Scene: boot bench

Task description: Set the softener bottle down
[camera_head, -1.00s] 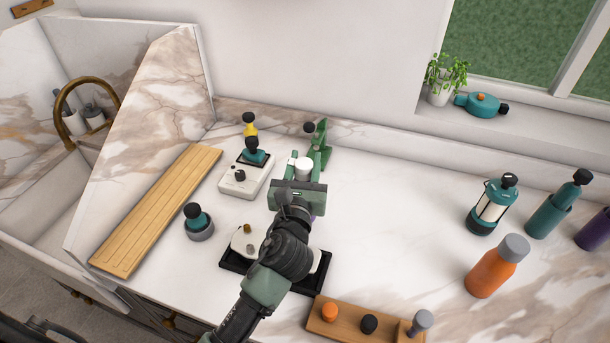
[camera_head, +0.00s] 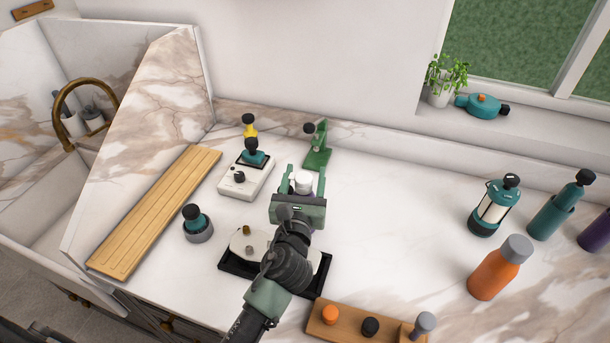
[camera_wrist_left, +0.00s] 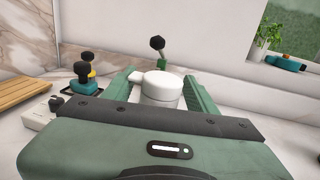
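The softener bottle shows as a white cap (camera_head: 303,182) with a small white side part, between the green fingers of my left gripper (camera_head: 304,178). The fingers lie along both sides of it. In the left wrist view the white cap (camera_wrist_left: 162,88) stands upright between the two fingertips. Most of the bottle's body is hidden behind my gripper, so I cannot tell whether its base touches the counter (camera_head: 390,220). My right gripper is not in view.
A black tray (camera_head: 322,270) lies under my left wrist. A white device (camera_head: 240,182) and a green stand (camera_head: 318,158) are close by. A wooden block (camera_head: 345,322) with knobs lies in front. An orange bottle (camera_head: 492,275) and a lantern (camera_head: 492,210) stand right. The counter between is clear.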

